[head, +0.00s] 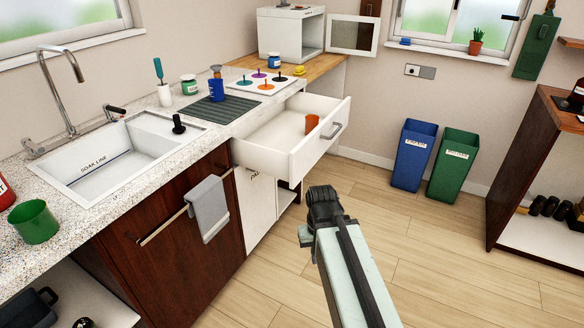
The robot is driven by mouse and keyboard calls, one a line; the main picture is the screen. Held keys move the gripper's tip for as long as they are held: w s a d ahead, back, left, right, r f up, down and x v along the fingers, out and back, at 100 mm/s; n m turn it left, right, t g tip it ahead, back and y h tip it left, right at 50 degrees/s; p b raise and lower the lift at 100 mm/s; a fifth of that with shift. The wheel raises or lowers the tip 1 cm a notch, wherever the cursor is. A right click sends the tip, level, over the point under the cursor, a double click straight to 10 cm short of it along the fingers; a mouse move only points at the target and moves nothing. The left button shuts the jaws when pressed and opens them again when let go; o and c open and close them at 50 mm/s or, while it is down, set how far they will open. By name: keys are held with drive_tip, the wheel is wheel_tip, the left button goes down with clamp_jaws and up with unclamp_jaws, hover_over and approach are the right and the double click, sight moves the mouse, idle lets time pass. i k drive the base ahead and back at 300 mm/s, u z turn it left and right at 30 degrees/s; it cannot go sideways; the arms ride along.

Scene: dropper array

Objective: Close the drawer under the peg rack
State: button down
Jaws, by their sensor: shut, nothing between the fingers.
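The white drawer (312,154) stands pulled open from the counter, below the peg rack (285,87). An orange cup (311,123) stands inside the drawer near the front. My gripper (323,193) is shut and empty. In the picture it is just below the drawer front, apart from it as far as I can tell; its fingertips are hard to make out.
A white cabinet (258,208) with an open section is under the drawer. A grey towel (209,208) hangs from the dark front's bar on the left. Blue (412,158) and green (453,167) bins stand by the back wall. The wooden floor (450,255) to the right is clear.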

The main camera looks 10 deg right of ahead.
sight(276, 144)
drive_tip(key=u, duration=0.85)
drive_tip(key=i, duration=0.5)
drive_tip(key=z, duration=0.05)
